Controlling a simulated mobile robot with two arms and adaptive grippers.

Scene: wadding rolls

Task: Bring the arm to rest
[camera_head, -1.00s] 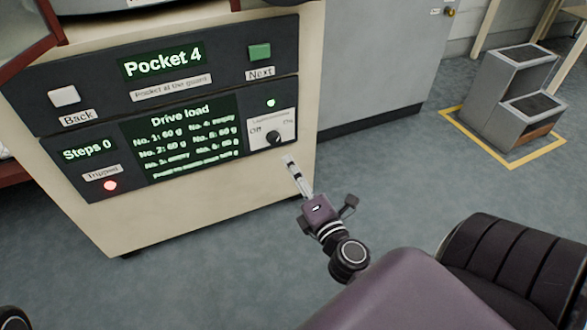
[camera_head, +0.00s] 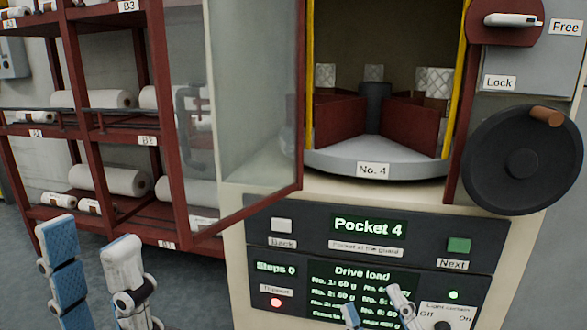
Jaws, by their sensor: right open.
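My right gripper (camera_head: 371,300) is at the bottom edge, its two fingertips apart and empty. It overlaps the lower part of the machine's control panel (camera_head: 320,222), left of the light curtain switch (camera_head: 443,325); contact cannot be told. My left gripper (camera_head: 90,236) is at the lower left, its two blue-and-white fingers apart with nothing between them. It is in front of the shelf rack and the floor. Most of both arms is out of view.
The clear door (camera_head: 258,95) stands open left of the carousel (camera_head: 400,172), labelled No. 4, with several rolls in its pockets. A dark handwheel (camera_head: 520,160) is at right. A red rack (camera_head: 85,150) with white rolls stands left. The display reads Pocket 4; a red light is lit.

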